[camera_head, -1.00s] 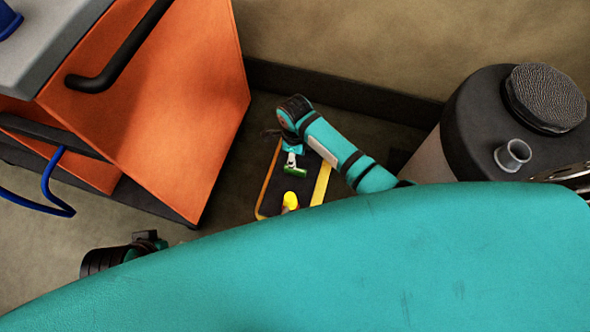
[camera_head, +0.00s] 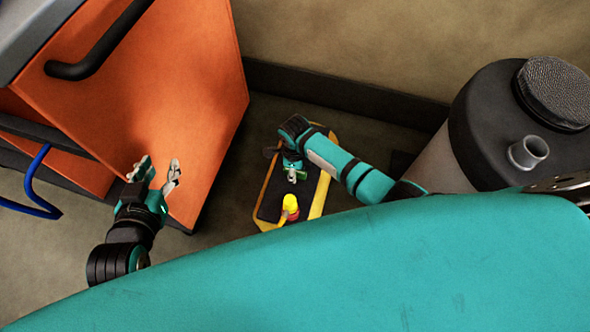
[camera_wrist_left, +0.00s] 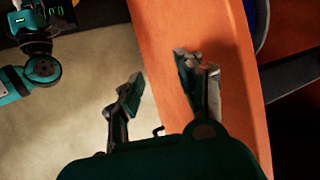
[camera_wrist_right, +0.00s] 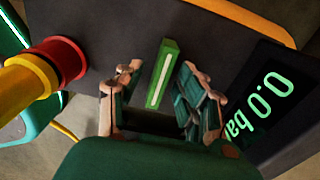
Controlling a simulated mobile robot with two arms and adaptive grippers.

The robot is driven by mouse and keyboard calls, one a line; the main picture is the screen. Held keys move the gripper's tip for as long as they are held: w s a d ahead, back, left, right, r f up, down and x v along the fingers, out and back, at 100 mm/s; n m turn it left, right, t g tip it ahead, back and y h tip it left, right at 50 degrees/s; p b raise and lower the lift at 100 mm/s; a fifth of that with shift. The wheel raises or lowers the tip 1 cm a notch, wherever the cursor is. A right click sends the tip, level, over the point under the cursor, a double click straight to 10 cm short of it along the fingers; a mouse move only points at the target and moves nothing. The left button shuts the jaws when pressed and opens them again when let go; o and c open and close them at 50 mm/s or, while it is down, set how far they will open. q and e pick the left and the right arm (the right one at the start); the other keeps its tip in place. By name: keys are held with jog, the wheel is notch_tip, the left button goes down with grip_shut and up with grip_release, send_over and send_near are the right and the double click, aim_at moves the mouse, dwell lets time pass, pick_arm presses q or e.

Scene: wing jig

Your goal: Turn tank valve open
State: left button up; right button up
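The tank valve shows as a green bar-shaped handle with a pale stripe (camera_wrist_right: 164,72) on a dark panel (camera_wrist_right: 110,22) in the right wrist view. My right gripper (camera_wrist_right: 160,80) is open, one finger on each side of the handle, with gaps visible. In the head view this gripper (camera_head: 293,172) is over the dark, yellow-edged unit (camera_head: 268,210), and the handle is hard to make out. My left gripper (camera_head: 160,172) is open and empty in front of the orange cabinet (camera_head: 185,100). Its open fingers also show in the left wrist view (camera_wrist_left: 160,75).
A display (camera_wrist_right: 262,105) reads 0.0 with a partly hidden unit beside the handle. A yellow and red fitting (camera_head: 290,208) stands on the unit. A dark-topped tank (camera_head: 490,120) is at the right, and a blue hose (camera_head: 32,190) at the left. A teal surface fills the foreground.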

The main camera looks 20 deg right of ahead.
grip_shut()
dwell(0.4)
